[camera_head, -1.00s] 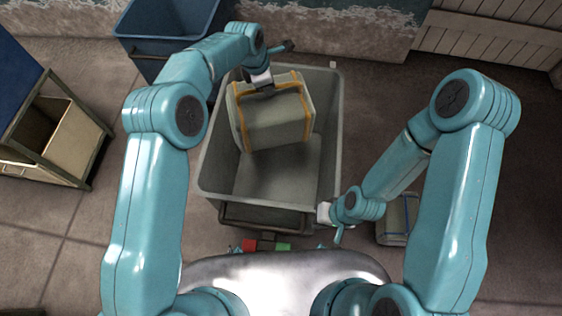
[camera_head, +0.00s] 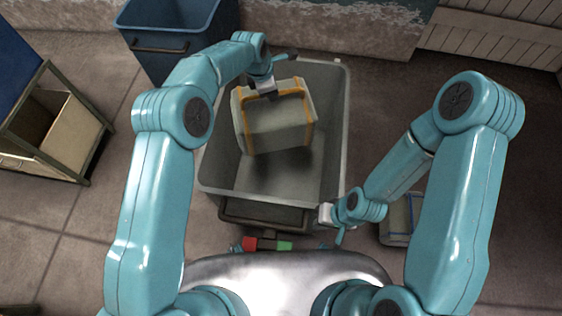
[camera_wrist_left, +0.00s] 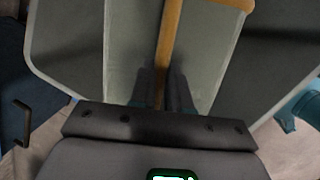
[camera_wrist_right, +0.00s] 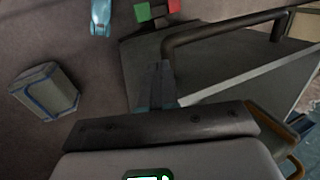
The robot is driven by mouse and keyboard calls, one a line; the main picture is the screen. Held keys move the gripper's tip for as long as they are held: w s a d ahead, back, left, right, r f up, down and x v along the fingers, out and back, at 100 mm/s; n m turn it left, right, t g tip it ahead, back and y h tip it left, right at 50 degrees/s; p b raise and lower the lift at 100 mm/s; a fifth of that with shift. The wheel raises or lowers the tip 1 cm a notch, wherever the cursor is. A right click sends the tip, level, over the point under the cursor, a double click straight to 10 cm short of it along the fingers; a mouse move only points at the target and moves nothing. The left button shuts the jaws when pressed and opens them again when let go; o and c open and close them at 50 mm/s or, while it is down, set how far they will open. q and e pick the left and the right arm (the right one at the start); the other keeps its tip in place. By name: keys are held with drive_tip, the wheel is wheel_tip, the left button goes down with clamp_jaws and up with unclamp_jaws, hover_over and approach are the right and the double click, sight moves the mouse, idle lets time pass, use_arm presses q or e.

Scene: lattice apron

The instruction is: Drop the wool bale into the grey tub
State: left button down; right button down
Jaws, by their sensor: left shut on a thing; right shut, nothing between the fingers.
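The wool bale (camera_head: 278,130) is a pale grey-green block with orange straps. It hangs over the far part of the grey tub (camera_head: 343,125), within the rim outline in the head view; whether it touches the tub floor I cannot tell. My left gripper (camera_head: 266,91) is shut on the bale's top at the far side. The left wrist view shows its fingers (camera_wrist_left: 160,90) at an orange strap on the bale (camera_wrist_left: 130,45). My right gripper (camera_head: 326,213) is shut and empty by the tub's near right corner; the tub's handle and wall (camera_wrist_right: 240,65) show in the right wrist view.
A blue tub (camera_head: 165,38) stands at the back left. A smaller block with blue edging (camera_head: 397,228) lies on the floor at right, partly behind my right arm. A cabinet (camera_head: 62,130) stands at left. A red and green item (camera_head: 268,244) is near the tub's front.

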use_arm(q)
drive_tip(key=c, duration=1)
unclamp_jaws()
drive_tip(key=shift+r, duration=0.25)
drive_tip(key=shift+s+f, duration=0.1)
drive_tip(key=shift+f, duration=0.2)
drive_tip(key=v, duration=1.6)
drive_tip(key=shift+a+r, duration=0.1)
drive_tip(key=shift+r, duration=0.25)
